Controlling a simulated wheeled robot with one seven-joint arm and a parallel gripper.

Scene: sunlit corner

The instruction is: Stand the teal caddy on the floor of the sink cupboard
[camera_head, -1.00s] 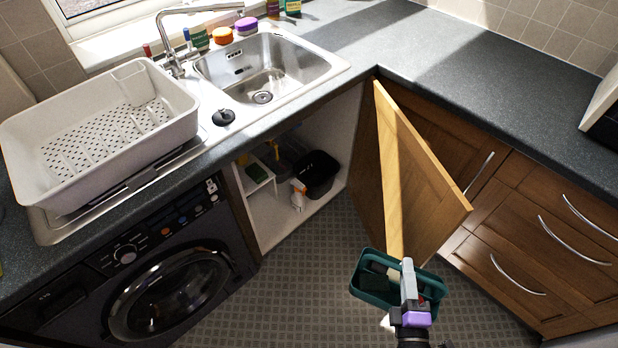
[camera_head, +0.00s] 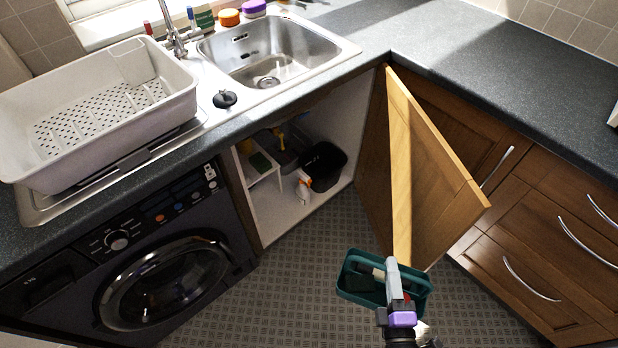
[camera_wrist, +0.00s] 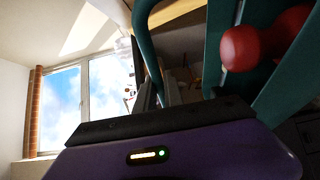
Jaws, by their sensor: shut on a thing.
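The teal caddy (camera_head: 352,287) hangs in my gripper (camera_head: 393,268) above the tiled floor, in front of the open cupboard door. Its teal handle and wall also show in the wrist view (camera_wrist: 215,45), with a red rounded item inside it. My gripper is shut on the caddy. In the head view the caddy holds dark and pale items that I cannot make out. The sink cupboard stands open, left of the door; its pale floor (camera_head: 275,222) is bare at the front. The exact grip point is partly hidden by my gripper.
Inside the cupboard are a black bin (camera_head: 323,168), a white-and-orange spray bottle (camera_head: 303,188) and a small white shelf (camera_head: 262,172) at the left. The open wooden door (camera_head: 425,170) juts out on the right. A washing machine (camera_head: 150,265) stands left of the opening.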

